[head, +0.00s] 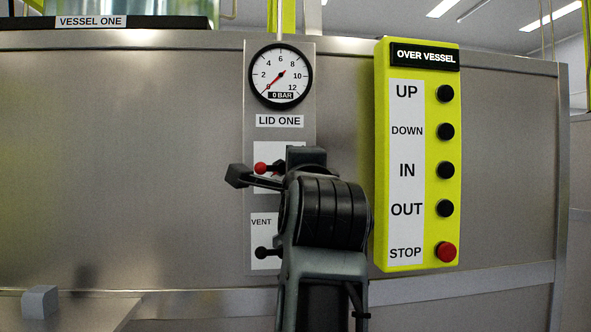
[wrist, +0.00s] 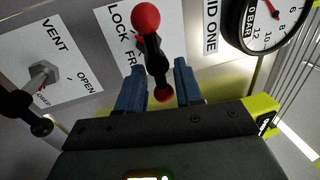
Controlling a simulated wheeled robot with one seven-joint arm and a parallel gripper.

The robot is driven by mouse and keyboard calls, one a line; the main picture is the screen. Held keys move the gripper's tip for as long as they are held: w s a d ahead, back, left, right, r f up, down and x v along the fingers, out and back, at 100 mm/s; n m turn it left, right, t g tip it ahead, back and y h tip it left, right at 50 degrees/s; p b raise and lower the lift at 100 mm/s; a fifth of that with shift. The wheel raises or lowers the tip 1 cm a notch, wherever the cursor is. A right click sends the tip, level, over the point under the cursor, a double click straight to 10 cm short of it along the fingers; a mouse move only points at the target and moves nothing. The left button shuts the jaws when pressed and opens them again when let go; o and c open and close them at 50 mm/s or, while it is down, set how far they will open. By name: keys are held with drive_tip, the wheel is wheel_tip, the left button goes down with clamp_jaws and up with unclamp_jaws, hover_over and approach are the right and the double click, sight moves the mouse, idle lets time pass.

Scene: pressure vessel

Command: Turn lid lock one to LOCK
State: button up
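Lid lock one is a black lever with a red ball end (wrist: 146,18) and a second, smaller red end (wrist: 165,95), seen in the wrist view. It stands in front of a white plate marked LOCK and FR, the rest of the word hidden. My gripper (wrist: 157,68) has its two blue fingers apart, one on each side of the lever's black shaft, with visible gaps. In the head view the red ball (head: 260,168) shows at the left of the plate under LID ONE; my arm hides much of the lever. I cannot tell which mark it points to.
The vent handle (wrist: 40,72), with its black knob, is close by; in the head view it (head: 264,253) sits below the lock. The gauge (head: 281,76) above reads about 0 bar. A yellow button box (head: 417,264) stands close to the right. The steel panel at left is clear.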

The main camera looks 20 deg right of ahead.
drive_tip(key=v, duration=0.7)
drive_tip(key=shift+s+b, duration=0.4)
drive_tip(key=shift+a+f, duration=0.15)
